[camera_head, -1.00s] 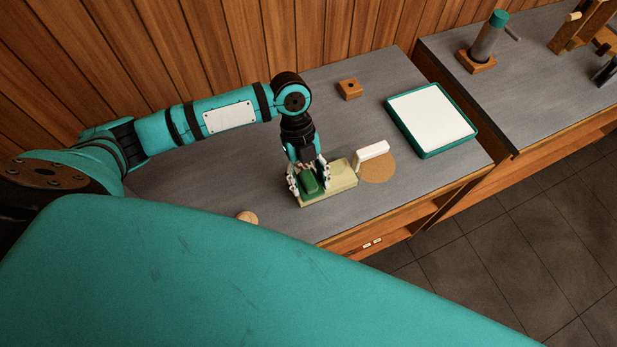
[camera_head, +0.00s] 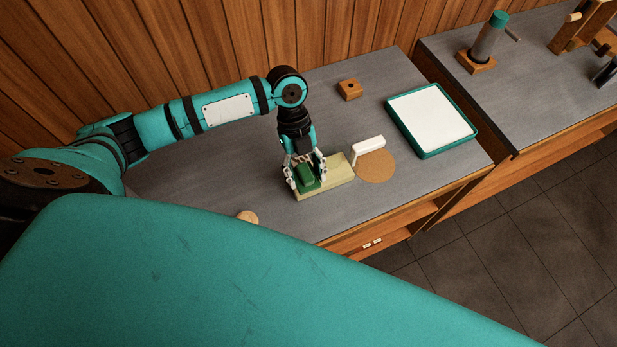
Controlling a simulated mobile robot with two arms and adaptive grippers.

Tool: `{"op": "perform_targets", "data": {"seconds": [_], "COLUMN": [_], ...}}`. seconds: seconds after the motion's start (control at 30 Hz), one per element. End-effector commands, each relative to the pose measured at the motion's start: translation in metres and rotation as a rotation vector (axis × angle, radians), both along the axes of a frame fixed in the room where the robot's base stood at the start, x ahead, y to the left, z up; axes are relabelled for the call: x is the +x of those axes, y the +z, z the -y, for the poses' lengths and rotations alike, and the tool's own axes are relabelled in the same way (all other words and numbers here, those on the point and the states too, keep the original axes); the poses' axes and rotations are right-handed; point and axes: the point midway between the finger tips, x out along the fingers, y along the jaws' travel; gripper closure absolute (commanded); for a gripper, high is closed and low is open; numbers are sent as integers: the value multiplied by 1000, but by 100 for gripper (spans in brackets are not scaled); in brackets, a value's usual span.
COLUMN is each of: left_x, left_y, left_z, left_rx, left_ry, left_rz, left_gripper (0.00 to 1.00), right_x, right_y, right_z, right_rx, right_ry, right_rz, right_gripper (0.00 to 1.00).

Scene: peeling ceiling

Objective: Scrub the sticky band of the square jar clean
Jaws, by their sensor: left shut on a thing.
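My left gripper (camera_head: 305,179) reaches down over the counter and is shut on a small green block (camera_head: 307,172). The green block is over the left part of a pale yellowish block (camera_head: 338,172) that lies flat on the counter; I cannot tell whether they touch. No clear jar shape or sticky band shows; the pale block may be the square jar, but I cannot be sure. The fingers hide part of both blocks. My right gripper is not in view.
A white bracket-like piece (camera_head: 369,148) stands by a round cork mat (camera_head: 375,169) right of the pale block. Behind are a small wooden block (camera_head: 349,90) and a green-rimmed white tray (camera_head: 432,151). A round wooden piece (camera_head: 247,217) lies near the front edge.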

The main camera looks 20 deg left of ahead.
Motion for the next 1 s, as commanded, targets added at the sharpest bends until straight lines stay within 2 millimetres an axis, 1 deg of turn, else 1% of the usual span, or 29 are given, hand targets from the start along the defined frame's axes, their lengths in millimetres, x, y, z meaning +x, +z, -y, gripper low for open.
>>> {"op": "perform_targets", "data": {"seconds": [0.03,0.1,0.47,0.73,1.0], "left_x": [4,6,9,26,27], "left_y": [-1,-1,-1,-1,-1], "left_z": [-5,-8,-11,-30,-31], "left_rx": [5,3,4,5,3], "left_ry": [3,1,2,3,1], "left_rz": [1,1,0,1,-1], "left_gripper": [100,100,100,100,100], "right_x": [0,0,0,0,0], "right_y": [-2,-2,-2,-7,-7], "right_z": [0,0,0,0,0], "right_rx": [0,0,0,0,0], "right_ry": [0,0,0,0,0], "right_rz": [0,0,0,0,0], "right_gripper": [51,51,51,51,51]}}
